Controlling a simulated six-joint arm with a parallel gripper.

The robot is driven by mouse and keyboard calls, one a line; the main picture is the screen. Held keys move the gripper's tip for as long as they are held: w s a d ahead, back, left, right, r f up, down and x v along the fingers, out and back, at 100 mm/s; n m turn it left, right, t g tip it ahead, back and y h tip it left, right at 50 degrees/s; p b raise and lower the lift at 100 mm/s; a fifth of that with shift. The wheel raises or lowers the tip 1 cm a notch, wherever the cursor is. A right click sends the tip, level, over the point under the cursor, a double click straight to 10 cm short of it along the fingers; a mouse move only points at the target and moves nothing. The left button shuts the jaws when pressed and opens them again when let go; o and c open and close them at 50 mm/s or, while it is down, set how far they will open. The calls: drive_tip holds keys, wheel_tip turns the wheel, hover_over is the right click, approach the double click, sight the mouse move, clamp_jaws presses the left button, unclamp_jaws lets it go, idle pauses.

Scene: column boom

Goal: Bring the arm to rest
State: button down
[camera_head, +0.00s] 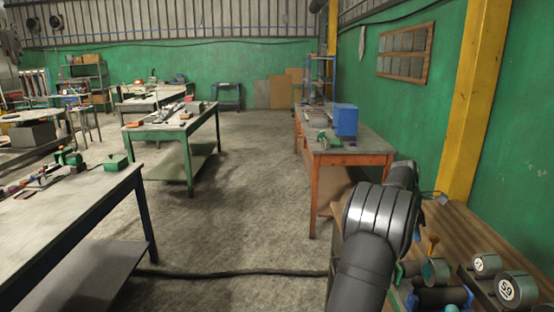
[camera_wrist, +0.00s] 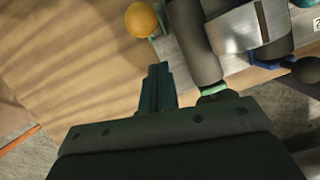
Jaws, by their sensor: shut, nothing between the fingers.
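My arm (camera_head: 377,220) rises from the bottom of the head view and bends over the wooden bench (camera_head: 456,228) at the right. My gripper (camera_wrist: 157,70) shows in the wrist view with its dark fingers together and nothing between them. It is above or beside the bench; the exact height is hard to tell. In the head view my gripper cannot be made out behind the arm. A yellow rounded knob (camera_wrist: 144,20) lies just beyond the fingertips in the wrist view, with a dark cylinder (camera_wrist: 194,42) to their right.
The bench holds a yellow-topped tool (camera_head: 433,243), round grey weights (camera_head: 516,289) and a dark roller (camera_head: 443,298). An orange bench (camera_head: 352,160) with a blue box (camera_head: 345,120) stands farther back. A yellow column (camera_head: 478,95) rises behind the near bench. The floor at the centre is mostly open, crossed by a dark cable (camera_head: 230,273).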

drive_tip(key=shift+a+f+h, duration=0.3)
drive_tip(key=shift+a, duration=0.2)
drive_tip(key=shift+a+f+h, duration=0.3)
drive_tip(key=shift+a, duration=0.2)
drive_tip(key=shift+d, duration=0.1)
